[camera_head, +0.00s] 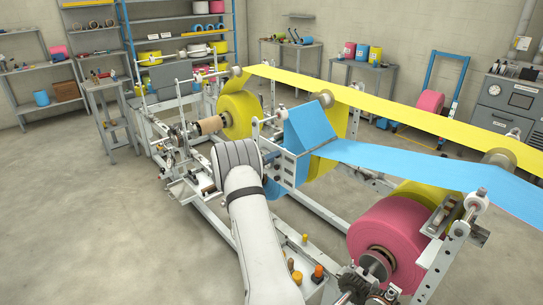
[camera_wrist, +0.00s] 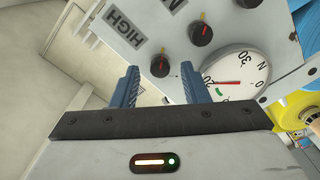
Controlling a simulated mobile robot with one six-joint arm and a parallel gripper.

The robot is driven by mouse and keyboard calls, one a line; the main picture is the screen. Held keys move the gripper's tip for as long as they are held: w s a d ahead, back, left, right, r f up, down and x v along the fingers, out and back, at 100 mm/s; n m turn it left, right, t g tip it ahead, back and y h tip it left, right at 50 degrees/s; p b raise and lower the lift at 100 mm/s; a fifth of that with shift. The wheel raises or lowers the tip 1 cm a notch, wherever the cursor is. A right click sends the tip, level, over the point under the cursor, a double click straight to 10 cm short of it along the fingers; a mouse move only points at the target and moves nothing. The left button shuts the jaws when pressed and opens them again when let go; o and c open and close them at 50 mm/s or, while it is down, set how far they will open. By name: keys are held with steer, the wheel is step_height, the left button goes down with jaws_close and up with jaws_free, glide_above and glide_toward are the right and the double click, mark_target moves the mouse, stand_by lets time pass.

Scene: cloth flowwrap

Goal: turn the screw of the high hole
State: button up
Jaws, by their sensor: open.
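In the wrist view a pale panel (camera_wrist: 185,65) carries a label reading HIGH (camera_wrist: 125,30). Beside that label is a dark round knob-like screw (camera_wrist: 160,65) with a red mark. My gripper (camera_wrist: 158,70) is open, with its two blue fingers apart. In the picture the HIGH screw lies between the fingertips; I cannot tell how far beyond them it is, and no contact shows. A second dark screw (camera_wrist: 200,34) with a red mark sits up and to the right, near a partly cut-off label.
A round white gauge (camera_wrist: 236,74) with a red needle sits right of the screws, close to the right finger. A third screw (camera_wrist: 247,3) is cut off at the top. Blue film (camera_head: 400,165) and a pink roll (camera_head: 385,240) lie right of my arm. Floor at left is clear.

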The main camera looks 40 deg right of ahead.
steer(key=shift+d, duration=0.35)
steer(key=shift+c, duration=0.5)
